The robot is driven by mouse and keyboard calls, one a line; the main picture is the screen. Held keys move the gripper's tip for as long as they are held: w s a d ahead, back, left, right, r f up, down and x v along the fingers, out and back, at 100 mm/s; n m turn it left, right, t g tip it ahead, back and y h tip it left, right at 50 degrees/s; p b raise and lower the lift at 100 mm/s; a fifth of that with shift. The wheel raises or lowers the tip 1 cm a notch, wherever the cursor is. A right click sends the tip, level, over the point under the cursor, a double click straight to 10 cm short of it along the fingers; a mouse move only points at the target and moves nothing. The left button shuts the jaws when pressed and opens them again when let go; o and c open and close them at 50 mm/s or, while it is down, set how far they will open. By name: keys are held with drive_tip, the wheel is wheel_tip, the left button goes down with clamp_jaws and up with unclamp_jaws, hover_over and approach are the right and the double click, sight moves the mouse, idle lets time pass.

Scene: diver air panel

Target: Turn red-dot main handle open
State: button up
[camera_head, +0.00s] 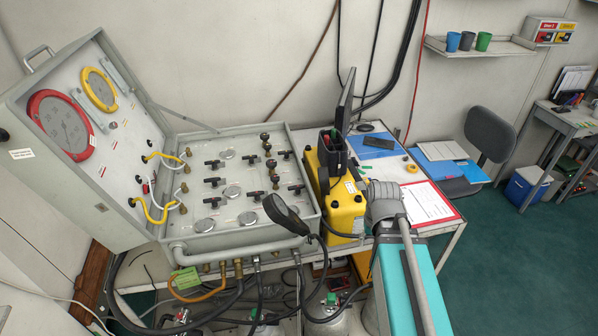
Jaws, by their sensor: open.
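The grey air panel (181,232) lies on a bench at left centre, its gauge lid raised. Several black T-handles sit on its face, including one at the upper left (214,164), one in the middle (248,158), one at the lower left (212,202) and one at the right (297,187). A column of black round knobs (271,163) stands among them. The red dot is too small to make out, so I cannot tell which handle is the main one or how it is set. My arm enters at lower right; I see no gripper fingers.
The lid holds a red-rimmed gauge (61,125) and a yellow-rimmed gauge (99,89). A black handset (285,213) overlaps the panel's front right corner. A yellow case (345,208) stands to the right. Hoses (190,297) hang in front. Green floor (530,260) is clear at right.

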wheel_tip(320, 180, up, 9)
drive_tip(key=w+a+m+p, duration=0.1)
drive_tip(key=w+a+p, duration=0.15)
drive_tip(key=p, duration=0.45)
wheel_tip(320, 180, up, 4)
drive_tip(key=f+m+p, duration=0.1)
drive_tip(key=m+p, duration=0.3)
drive_tip(key=m, duration=1)
hover_over(297, 186)
drive_tip(key=shift+w+r, duration=0.1)
drive_tip(key=shift+r, duration=0.15)
drive_tip(key=shift+f, duration=0.15)
wheel_tip(297, 186, down, 14)
drive_tip(key=b, duration=1.3)
drive_tip(key=shift+r+b, duration=0.25)
drive_tip(key=shift+b, duration=0.15)
